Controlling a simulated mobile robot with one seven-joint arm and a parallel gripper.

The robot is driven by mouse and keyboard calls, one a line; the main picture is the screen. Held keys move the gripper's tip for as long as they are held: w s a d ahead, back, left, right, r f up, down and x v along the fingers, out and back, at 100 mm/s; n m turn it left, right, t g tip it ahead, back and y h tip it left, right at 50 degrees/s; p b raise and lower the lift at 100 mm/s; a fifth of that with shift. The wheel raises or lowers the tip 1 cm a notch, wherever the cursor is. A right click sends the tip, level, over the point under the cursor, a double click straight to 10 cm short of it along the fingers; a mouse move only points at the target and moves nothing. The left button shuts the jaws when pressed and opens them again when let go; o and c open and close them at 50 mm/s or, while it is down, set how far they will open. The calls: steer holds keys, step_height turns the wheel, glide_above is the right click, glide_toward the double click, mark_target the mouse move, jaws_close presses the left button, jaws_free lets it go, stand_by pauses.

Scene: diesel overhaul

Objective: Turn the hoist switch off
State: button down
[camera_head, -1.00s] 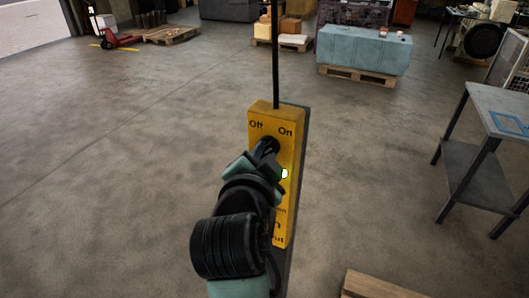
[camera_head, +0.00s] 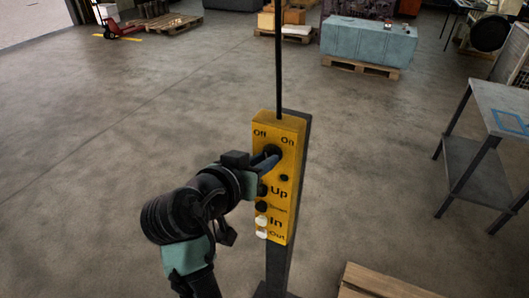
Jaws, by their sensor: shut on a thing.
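The yellow hoist control box (camera_head: 291,190) hangs upright in the middle of the view, on a dark post. Its top carries the words Off at left and On at right. Below them sits the black rotary switch (camera_head: 272,151). My gripper (camera_head: 267,161) reaches in from the left and is shut on this switch. The fingers partly hide the switch, so its exact pointing is hard to tell. A small round lamp (camera_head: 284,178) right of and below the switch is dark.
Buttons marked Up, In and Out run down the box; the lower white buttons (camera_head: 261,221) are close under my wrist. A black cable (camera_head: 278,60) rises from the top. A grey metal table (camera_head: 487,150) stands at right, a wooden pallet (camera_head: 375,284) at lower right. The floor at left is clear.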

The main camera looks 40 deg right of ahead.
steer(key=shift+w+a+f+n+g+h, duration=0.1)
steer(key=shift+n+g+h, duration=0.3)
steer(key=shift+n, duration=0.45)
steer(key=shift+w+d+r+n+g+h, duration=0.1)
steer(key=shift+n+g+h, duration=0.1)
steer(key=shift+n+g, duration=0.45)
steer(key=shift+w+a+f+n+g+h, duration=0.1)
steer(key=shift+n+g+h, duration=0.2)
steer(key=shift+n, duration=0.7)
steer(key=c, duration=0.8)
jaws_free()
steer(key=b+v, duration=0.5)
steer(key=v, duration=0.8)
steer(key=shift+f, duration=0.15)
